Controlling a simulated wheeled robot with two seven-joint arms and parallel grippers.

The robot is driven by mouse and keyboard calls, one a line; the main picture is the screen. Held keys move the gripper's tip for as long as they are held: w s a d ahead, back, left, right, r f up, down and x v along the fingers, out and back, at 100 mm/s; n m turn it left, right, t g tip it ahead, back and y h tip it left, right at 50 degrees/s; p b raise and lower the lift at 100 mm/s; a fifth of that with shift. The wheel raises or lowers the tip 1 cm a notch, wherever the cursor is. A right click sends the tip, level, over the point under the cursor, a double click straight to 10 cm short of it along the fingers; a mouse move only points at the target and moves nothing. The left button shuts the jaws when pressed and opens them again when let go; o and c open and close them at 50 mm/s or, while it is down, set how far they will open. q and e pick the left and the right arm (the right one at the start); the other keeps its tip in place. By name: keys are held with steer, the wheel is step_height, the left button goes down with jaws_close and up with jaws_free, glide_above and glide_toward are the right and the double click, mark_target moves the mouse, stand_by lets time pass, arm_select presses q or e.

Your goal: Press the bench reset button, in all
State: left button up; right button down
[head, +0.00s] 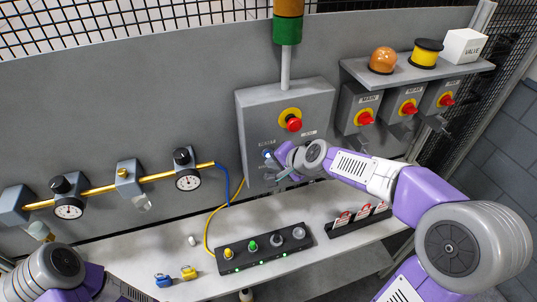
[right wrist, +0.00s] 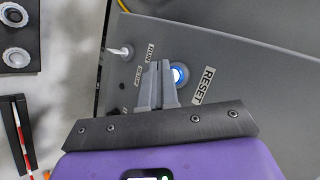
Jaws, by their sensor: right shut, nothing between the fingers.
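The reset button (right wrist: 180,72) is a round blue-white lit button beside a RESET label (right wrist: 204,86) on the grey control box (head: 262,104). In the head view the blue button (head: 267,154) shows at the box's lower left, just by my right gripper (head: 275,166). My right gripper is shut and empty. In the right wrist view its fingertips (right wrist: 160,64) lie just left of the button and partly overlap its edge; I cannot tell whether they touch it. My left arm shows at the lower left of the head view, but its gripper is not visible.
A red emergency button (head: 293,123) on a yellow plate sits above on the same box. A small toggle switch (right wrist: 120,50) is beside the RUN label. Rotary switches (head: 366,117) are to the right. A black button strip (head: 262,249) lies on the bench below.

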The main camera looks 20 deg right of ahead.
steer(key=shift+w, duration=0.65)
stand_by(0.7)
steer(key=shift+s, duration=0.9)
steer(key=shift+s+a+b, duration=0.15)
steer(key=shift+s+b, duration=0.9)
steer(key=shift+s, duration=1.45)
